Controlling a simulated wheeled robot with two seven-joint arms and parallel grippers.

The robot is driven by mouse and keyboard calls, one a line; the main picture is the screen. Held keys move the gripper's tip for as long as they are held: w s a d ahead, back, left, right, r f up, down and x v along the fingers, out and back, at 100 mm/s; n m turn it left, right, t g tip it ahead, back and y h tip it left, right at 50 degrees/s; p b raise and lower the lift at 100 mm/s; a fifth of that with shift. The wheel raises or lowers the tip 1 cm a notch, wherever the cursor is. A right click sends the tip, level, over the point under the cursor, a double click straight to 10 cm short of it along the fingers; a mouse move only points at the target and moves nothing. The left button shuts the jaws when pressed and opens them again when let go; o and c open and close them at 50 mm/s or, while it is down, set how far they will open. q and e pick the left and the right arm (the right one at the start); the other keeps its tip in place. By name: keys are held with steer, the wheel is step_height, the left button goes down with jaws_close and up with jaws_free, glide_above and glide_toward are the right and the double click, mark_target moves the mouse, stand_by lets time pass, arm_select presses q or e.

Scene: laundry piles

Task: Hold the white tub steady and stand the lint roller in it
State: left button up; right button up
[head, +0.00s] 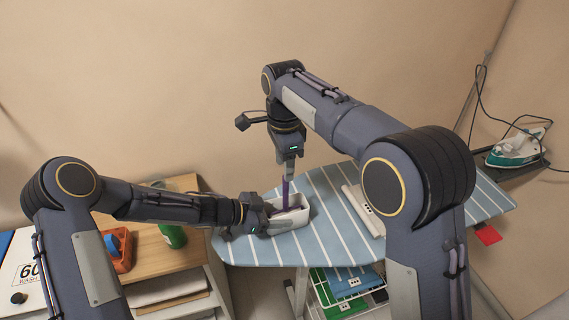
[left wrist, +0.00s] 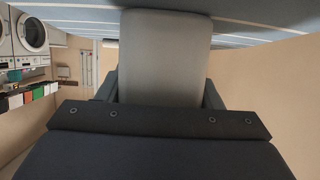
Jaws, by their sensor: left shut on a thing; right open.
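The white tub (head: 302,217) stands on the blue striped ironing board. My left gripper (head: 266,219) is shut on the tub's left side. In the left wrist view a broad pale surface (left wrist: 165,60), probably the tub, fills the space ahead of the gripper. The purple lint roller (head: 286,193) stands nearly upright, its lower end inside the tub's rim. Whether it touches the tub's bottom is hidden. My right gripper (head: 290,172) points down at the roller's upper end, with its jaws open around or just above it; I cannot tell which.
The ironing board (head: 330,235) has free room right of the tub, up to a long white item (head: 357,207). A green and white iron (head: 515,148) rests at the far right. A wooden-topped unit (head: 150,255) with a green bottle (head: 172,236) and an orange caddy (head: 122,254) stands left.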

arm_select(q)
steer(key=o, duration=1.1)
steer(key=shift+c, duration=0.2)
